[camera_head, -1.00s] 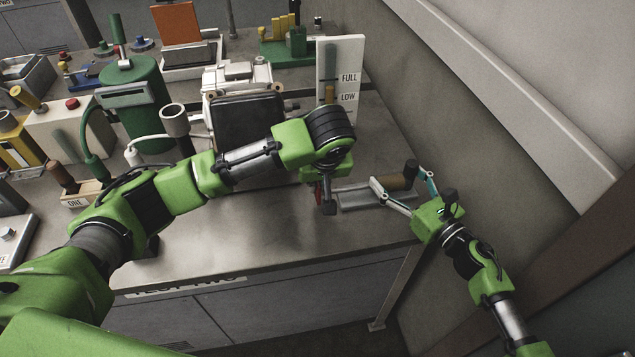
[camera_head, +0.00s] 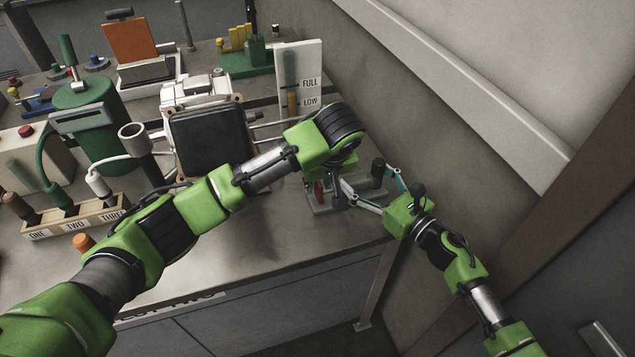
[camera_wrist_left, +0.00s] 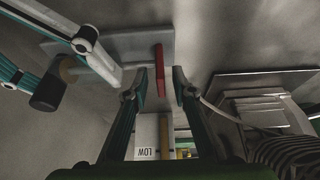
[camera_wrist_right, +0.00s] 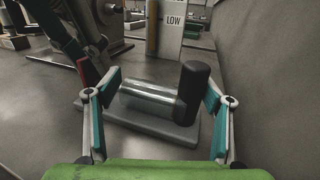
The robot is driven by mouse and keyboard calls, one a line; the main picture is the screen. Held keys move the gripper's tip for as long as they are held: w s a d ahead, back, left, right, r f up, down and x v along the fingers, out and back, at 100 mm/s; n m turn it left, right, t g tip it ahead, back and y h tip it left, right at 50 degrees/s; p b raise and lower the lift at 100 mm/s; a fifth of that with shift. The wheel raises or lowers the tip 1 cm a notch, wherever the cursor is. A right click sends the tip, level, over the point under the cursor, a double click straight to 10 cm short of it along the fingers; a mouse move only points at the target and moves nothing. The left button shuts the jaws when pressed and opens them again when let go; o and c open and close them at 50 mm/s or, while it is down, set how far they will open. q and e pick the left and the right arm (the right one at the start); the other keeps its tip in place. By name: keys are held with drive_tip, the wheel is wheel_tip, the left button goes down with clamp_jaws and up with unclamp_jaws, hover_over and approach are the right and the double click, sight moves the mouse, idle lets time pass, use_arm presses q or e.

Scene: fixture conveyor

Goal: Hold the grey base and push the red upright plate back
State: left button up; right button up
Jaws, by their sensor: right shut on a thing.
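The grey base (camera_head: 322,208) lies flat near the right end of the bench and also shows in the right wrist view (camera_wrist_right: 160,128). A metallic cylinder (camera_wrist_right: 150,99) with a dark end knob (camera_wrist_right: 196,88) rests on it. The red upright plate (camera_wrist_left: 160,60) stands at the base's edge. It is partly hidden by my left arm in the head view (camera_head: 319,187). My left gripper (camera_wrist_left: 160,78) is open, its fingers either side of the red plate.
A white FULL/LOW gauge board (camera_head: 300,75) stands behind the fixture. A black square-faced device (camera_head: 212,140) and a green canister (camera_head: 95,125) stand to the left. A wall (camera_head: 440,150) rises close on the right. The bench front (camera_head: 240,250) is clear.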

drive_tip(key=shift+f, duration=0.2)
use_arm(q)
drive_tip(key=v, duration=1.2)
use_arm(e)
drive_tip(key=shift+s, duration=0.1)
drive_tip(key=o, duration=1.5)
use_arm(q)
drive_tip(key=shift+a, duration=0.1)
use_arm(e)
drive_tip(key=shift+r, duration=0.1)
drive_tip(key=v, duration=1.1)
drive_tip(key=shift+s+d, duration=0.25)
drive_tip(key=shift+d, duration=0.05)
